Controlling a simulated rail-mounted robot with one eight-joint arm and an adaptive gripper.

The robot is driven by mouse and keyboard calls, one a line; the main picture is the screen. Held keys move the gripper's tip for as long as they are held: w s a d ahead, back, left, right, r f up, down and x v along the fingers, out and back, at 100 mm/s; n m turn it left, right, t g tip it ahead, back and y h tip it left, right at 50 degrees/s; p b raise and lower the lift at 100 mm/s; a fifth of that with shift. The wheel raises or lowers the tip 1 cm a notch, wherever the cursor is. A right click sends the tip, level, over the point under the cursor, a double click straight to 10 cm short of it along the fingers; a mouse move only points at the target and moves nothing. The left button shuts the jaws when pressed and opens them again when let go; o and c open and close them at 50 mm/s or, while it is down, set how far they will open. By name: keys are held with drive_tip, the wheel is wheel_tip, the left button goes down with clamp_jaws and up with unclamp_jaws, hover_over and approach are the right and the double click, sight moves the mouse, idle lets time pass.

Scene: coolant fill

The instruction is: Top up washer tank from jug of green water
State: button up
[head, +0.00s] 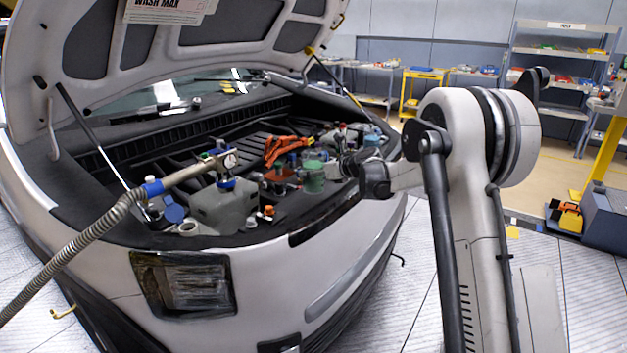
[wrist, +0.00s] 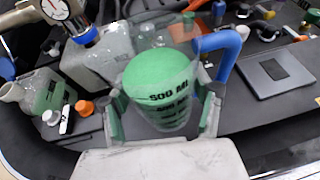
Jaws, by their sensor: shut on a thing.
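A clear jug (wrist: 160,95) with green water and a dark 500 ML mark is between the fingers of my gripper (wrist: 163,108) in the wrist view. My gripper is shut on it. In the head view the jug (head: 313,178) shows as a small green shape over the engine bay, at the tip of my arm. The washer tank (wrist: 45,95) appears to be the pale see-through container with green liquid at the left of the wrist view. Its open neck (wrist: 13,92) points left, apart from the jug. The jug's exact tilt is unclear.
A grey reservoir (head: 222,205) carries a pressure gauge (head: 231,160) and a thick hose (head: 95,230) from the left. An orange cap (wrist: 86,108) sits near the tank. A blue pipe (wrist: 222,45) stands beside the jug. The raised hood (head: 110,50) overhangs the bay.

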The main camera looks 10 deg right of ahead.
drive_tip(key=s+a+r, duration=0.6)
drive_tip(key=a+r, duration=0.1)
drive_tip(key=a, duration=0.3)
drive_tip(key=shift+p, duration=0.45)
drive_tip(key=shift+w+f, duration=0.1)
